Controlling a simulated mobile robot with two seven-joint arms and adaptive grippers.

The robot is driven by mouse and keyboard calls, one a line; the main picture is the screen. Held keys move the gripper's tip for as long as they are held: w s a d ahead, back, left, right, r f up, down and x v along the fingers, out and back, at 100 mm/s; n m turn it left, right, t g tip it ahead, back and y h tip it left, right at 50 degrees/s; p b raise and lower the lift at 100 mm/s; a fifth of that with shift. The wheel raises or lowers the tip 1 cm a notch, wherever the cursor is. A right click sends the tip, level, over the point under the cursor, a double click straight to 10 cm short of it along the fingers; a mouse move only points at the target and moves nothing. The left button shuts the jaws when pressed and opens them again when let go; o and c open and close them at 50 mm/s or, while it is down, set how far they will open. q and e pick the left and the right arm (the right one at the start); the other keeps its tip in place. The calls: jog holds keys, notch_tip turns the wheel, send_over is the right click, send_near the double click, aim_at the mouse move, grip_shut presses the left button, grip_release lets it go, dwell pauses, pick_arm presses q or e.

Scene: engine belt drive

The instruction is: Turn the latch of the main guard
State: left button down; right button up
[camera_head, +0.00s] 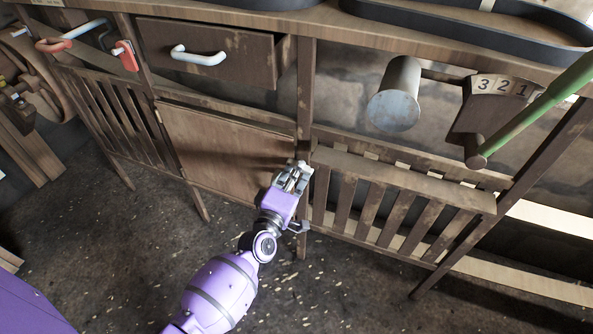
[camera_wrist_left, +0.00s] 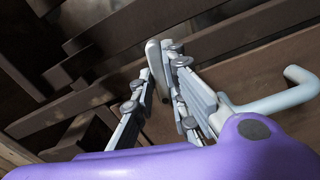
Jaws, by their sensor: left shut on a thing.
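The main guard appears to be the plain brown wooden panel (camera_head: 225,150) under the bench, left of my left gripper (camera_head: 292,178). At its right edge, my left gripper is at the wooden post. In the left wrist view, the gripper's fingers (camera_wrist_left: 160,68) are closed around a pale, rounded bar, the latch (camera_wrist_left: 153,52), which points up in that picture. The fingers hide its lower part and its pivot. In the head view, the gripper covers most of the latch. My right gripper is not in view.
A pale curved handle (camera_wrist_left: 290,92) is right of the fingers in the wrist view. Slatted wooden guards (camera_head: 385,205) flank the panel. A drawer (camera_head: 215,55) with a white handle is above. A grey cylinder (camera_head: 397,95) and green lever (camera_head: 545,100) are to the right. The floor in front looks clear.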

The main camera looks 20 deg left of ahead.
pick_arm(q)
jog(key=shift+m+p, duration=2.4)
jog(key=shift+m, duration=5.2)
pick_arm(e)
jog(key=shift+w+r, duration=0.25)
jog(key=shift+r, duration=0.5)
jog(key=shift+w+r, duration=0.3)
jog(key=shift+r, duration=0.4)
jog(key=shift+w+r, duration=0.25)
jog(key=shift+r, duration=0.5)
pick_arm(q)
jog(key=c, duration=1.7)
grip_release()
jog(key=shift+c, duration=0.2)
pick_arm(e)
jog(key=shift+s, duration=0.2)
